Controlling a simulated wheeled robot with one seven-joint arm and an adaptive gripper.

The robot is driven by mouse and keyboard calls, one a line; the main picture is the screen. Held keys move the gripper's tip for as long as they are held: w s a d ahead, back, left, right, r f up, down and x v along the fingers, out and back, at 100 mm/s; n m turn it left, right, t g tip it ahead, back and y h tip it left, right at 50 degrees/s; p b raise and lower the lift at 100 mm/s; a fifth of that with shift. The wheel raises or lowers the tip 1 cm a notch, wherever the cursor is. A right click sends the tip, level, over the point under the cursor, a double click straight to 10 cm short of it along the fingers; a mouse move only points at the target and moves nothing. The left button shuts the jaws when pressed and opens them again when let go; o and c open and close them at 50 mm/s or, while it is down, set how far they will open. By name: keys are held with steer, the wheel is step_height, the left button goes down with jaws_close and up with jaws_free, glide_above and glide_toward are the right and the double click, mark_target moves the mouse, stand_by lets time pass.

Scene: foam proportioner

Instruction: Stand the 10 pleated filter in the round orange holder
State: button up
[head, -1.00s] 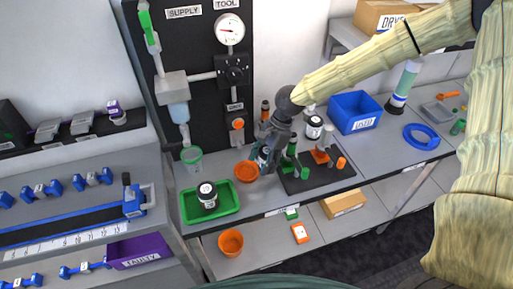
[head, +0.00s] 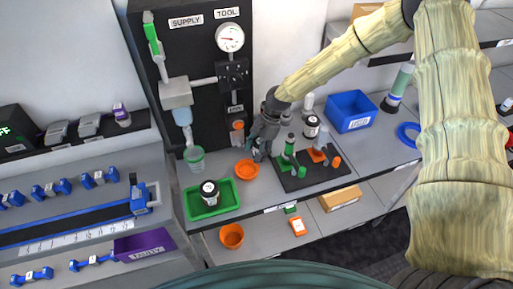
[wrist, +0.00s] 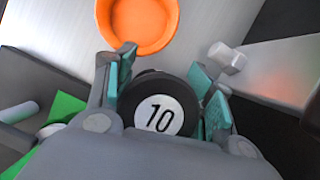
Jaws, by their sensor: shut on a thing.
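The 10 pleated filter shows in the wrist view as a round black end with a white disc reading "10" (wrist: 160,115). My gripper (wrist: 165,92) is shut on it, with teal finger pads on either side. The filter's pleated body is hidden below its end. In the head view my gripper (head: 259,153) is over the bench, just behind and right of the round orange holder (head: 246,171). The holder looks empty and also shows at the top of the wrist view (wrist: 137,22), apart from the filter's visible end.
A green tray (head: 229,208) with a black-lidded jar (head: 210,190) is left of the holder. A dark mat (head: 320,177) with green and orange parts lies to the right. The black panel (head: 205,80) stands behind. Another orange bowl (head: 232,236) is on the lower shelf.

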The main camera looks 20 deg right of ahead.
steer(key=shift+s, duration=0.1)
steer(key=shift+f, duration=0.15)
steer(key=o, duration=1.1)
steer(key=shift+c, duration=0.2)
